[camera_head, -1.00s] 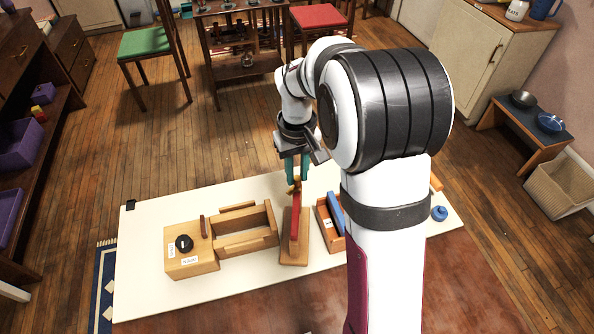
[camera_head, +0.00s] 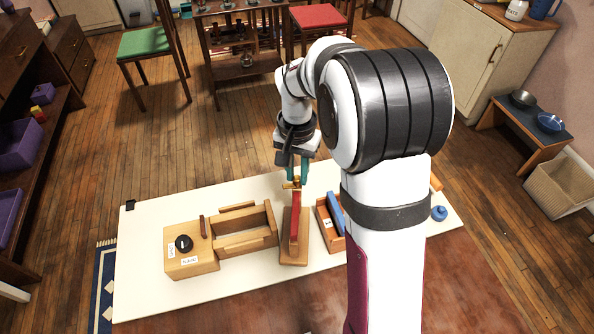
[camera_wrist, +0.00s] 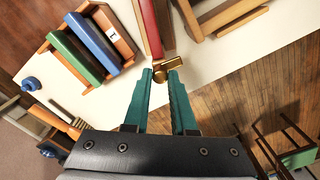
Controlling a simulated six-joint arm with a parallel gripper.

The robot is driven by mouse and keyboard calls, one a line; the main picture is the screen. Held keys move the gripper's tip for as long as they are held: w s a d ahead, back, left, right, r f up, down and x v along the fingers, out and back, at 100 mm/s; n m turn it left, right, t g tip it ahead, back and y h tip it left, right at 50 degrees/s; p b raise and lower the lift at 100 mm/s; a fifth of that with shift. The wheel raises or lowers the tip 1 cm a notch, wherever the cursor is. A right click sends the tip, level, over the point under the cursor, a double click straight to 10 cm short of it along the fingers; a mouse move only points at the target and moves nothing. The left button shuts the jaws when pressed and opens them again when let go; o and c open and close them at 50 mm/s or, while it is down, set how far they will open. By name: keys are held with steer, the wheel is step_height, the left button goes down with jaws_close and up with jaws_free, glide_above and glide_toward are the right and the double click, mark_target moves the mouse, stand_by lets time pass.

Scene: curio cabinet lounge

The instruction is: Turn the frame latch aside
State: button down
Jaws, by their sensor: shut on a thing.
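The frame latch (camera_head: 291,185) is a small brass piece at the far end of a narrow wooden stand with a red panel (camera_head: 295,222). In the wrist view the brass latch (camera_wrist: 168,66) lies across the end of the red panel (camera_wrist: 151,28), at the tips of my gripper. My gripper (camera_head: 297,180), with teal fingers, points down over the stand's far end. In the wrist view the fingertips (camera_wrist: 160,72) are shut on the latch, one on each side. The fingers hide part of it.
A wooden box with a black knob (camera_head: 184,243) and an open wooden tray (camera_head: 262,238) stand left of the frame. A wooden holder with blue and green slabs (camera_wrist: 92,45) stands close on the other side. A blue knobbed object (camera_head: 439,213) sits at the table's right end.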

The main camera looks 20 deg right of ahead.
mark_target(297, 177)
steer(key=shift+m, duration=1)
steer(key=c, duration=0.7)
jaws_free()
step_height(297, 177, up, 16)
steer(key=shift+f, duration=0.1)
